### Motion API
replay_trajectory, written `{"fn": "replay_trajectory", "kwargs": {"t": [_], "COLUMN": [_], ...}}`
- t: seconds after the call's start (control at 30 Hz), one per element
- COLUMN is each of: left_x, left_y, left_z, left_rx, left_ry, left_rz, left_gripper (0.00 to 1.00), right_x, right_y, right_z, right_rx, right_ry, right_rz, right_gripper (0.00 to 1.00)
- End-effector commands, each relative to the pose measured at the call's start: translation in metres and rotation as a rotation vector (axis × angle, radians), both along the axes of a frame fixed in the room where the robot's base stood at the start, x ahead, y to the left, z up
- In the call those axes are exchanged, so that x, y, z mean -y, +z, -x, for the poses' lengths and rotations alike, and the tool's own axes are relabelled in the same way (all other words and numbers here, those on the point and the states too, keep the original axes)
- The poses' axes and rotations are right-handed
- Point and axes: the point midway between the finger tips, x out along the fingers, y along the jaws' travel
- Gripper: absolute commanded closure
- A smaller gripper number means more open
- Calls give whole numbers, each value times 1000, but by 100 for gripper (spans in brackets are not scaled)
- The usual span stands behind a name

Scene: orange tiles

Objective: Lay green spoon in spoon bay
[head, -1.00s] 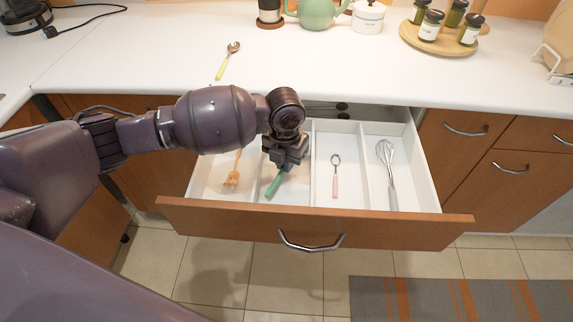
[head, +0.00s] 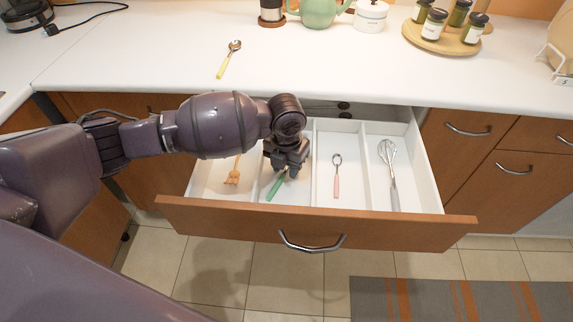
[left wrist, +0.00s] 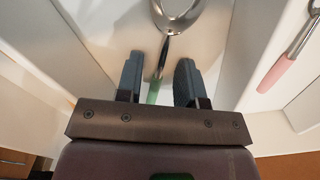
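The green spoon lies in the second compartment from the left of the open drawer. Its green handle (head: 275,189) shows below my left gripper (head: 287,168) in the head view. In the left wrist view, its metal bowl (left wrist: 178,14) is at the top and its green handle (left wrist: 153,93) is between the fingers. My left gripper (left wrist: 159,82) is open, its two fingers on either side of the spoon with gaps showing. Part of the spoon is hidden by the gripper in the head view. My right gripper is not in view.
White dividers split the drawer (head: 318,233). A wooden fork (head: 233,177) lies in the left compartment, a pink-handled spoon (head: 336,178) in the third, a whisk (head: 390,170) in the right one. A yellow-handled spoon (head: 228,60) lies on the white counter (head: 150,50).

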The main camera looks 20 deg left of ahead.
Motion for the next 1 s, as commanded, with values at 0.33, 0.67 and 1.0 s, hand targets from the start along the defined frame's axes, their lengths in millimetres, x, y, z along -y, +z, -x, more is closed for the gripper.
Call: {"fn": "replay_trajectory", "kwargs": {"t": [0.33, 0.67, 1.0], "left_x": [0, 0, -1], "left_y": [50, 107, 123], "left_z": [-1, -1, 0], "left_rx": [8, 6, 0], "left_ry": [0, -1, 0], "left_rz": [1, 1, 0], "left_gripper": [65, 65, 65], "right_x": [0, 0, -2], "right_y": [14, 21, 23], "right_z": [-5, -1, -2], "right_rx": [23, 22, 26], "right_ry": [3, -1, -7], "right_rz": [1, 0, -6], "right_gripper": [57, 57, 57]}}
